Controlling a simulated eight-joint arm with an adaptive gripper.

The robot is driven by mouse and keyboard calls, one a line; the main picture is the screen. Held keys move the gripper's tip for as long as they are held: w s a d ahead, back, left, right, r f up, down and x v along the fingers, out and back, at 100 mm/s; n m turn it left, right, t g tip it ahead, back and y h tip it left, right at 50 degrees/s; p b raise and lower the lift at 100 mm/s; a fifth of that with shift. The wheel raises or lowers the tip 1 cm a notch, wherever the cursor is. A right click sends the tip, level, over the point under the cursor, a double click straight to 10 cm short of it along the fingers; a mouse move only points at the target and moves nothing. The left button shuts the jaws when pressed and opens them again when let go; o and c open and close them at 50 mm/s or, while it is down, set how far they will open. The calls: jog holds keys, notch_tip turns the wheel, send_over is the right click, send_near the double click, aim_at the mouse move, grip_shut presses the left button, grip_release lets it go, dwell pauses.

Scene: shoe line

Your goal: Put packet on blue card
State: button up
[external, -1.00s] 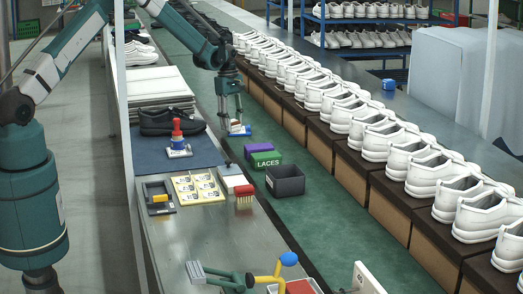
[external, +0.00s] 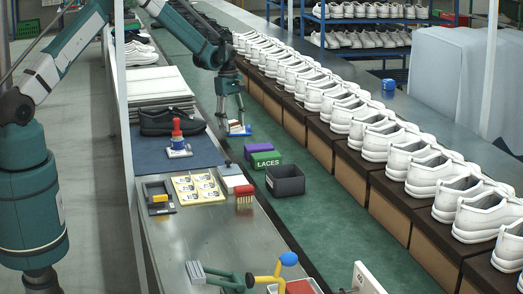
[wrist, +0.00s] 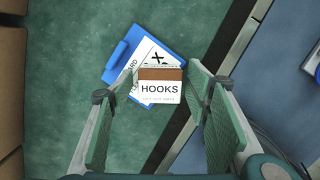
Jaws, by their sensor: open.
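The packet (wrist: 159,88) is a small brown box with a white HOOKS label. In the wrist view it lies over the lower right part of the blue card (wrist: 113,66), a blue board with a white printed sheet. The packet hides part of that sheet. My gripper (wrist: 157,72) is open, with one finger on each side of the packet and gaps between. In the external view my gripper (external: 233,116) points down just above the blue card (external: 246,130) on the green belt. The packet is too small there to tell clearly.
A purple box (external: 257,148), a green LACES box (external: 266,159) and a dark open bin (external: 286,181) stand nearer on the belt. White shoes (external: 345,115) on dark boxes line the right. A steel bench (external: 215,225) runs along the left.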

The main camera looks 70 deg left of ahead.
aim_at(233, 122)
jog(key=shift+s+a+r+p, duration=0.1)
jog(key=shift+a+r+p, duration=0.15)
jog(key=shift+r, duration=1.15)
jog(key=shift+a+r+p, duration=0.1)
jog(key=shift+r+p, duration=0.15)
jog(key=shift+r, duration=1.1)
jog(key=shift+r, duration=0.1)
